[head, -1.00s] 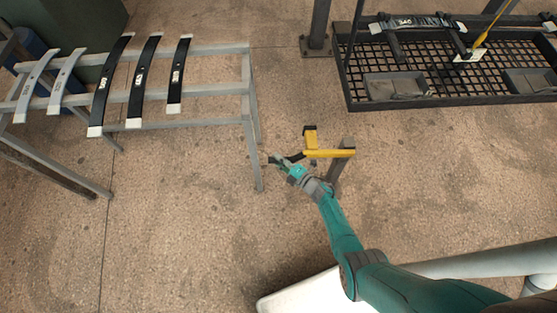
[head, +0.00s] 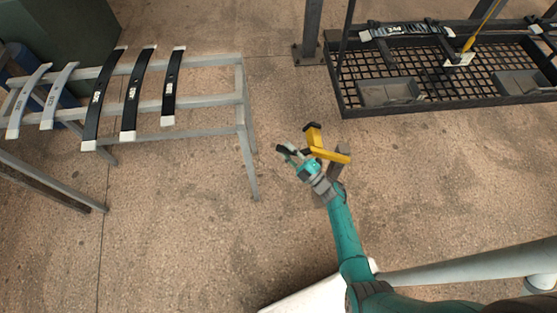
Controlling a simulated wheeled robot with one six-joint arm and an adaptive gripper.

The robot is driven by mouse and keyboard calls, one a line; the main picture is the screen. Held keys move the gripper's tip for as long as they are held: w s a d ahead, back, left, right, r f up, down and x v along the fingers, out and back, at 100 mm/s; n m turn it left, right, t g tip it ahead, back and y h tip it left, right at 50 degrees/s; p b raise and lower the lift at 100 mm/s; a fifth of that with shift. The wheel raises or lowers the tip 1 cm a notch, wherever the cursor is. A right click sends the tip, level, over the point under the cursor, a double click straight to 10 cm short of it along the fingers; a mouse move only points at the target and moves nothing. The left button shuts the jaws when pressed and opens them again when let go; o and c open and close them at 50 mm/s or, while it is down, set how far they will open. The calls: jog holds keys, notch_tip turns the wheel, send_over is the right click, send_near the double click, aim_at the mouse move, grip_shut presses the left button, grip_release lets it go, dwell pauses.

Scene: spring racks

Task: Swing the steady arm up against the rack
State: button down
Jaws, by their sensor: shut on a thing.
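The steady arm (head: 328,155) is a yellow bar with an upturned, black-tipped end. It is pivoted on a short grey post (head: 341,162) standing on the floor. It slants up and left from the post, apart from the rack. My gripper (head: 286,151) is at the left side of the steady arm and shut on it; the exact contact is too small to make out. The grey rack (head: 243,110) at left is a rail frame with several curved springs lying across it. A gap of bare floor separates its right leg from my gripper.
A black mesh-topped stand (head: 440,105) at upper right holds a spring, grey trays and a yellow-handled tool. A dark post (head: 312,30) stands beside it. A grey rail (head: 50,178) runs at lower left.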

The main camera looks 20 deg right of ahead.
jog(key=s+d+r+m+t+h, duration=0.3)
jog(key=d+r+m+h, duration=0.3)
jog(key=d+m, duration=0.3)
jog(key=s+d+r+m+t+h, duration=0.4)
jog(key=d+m, duration=0.5)
jog(key=d, duration=0.6)
jog(key=shift+s+r+h, duration=0.4)
jog(key=shift+r+h, duration=1)
jog(key=shift+r, duration=0.25)
jog(key=shift+d+m, duration=0.15)
jog(key=shift+m, duration=0.15)
jog(key=c, duration=0.9)
grip_release()
jog(key=shift+d, duration=0.1)
jog(key=shift+f, duration=0.1)
jog(key=v, duration=1.2)
jog(key=shift+w+f, duration=0.1)
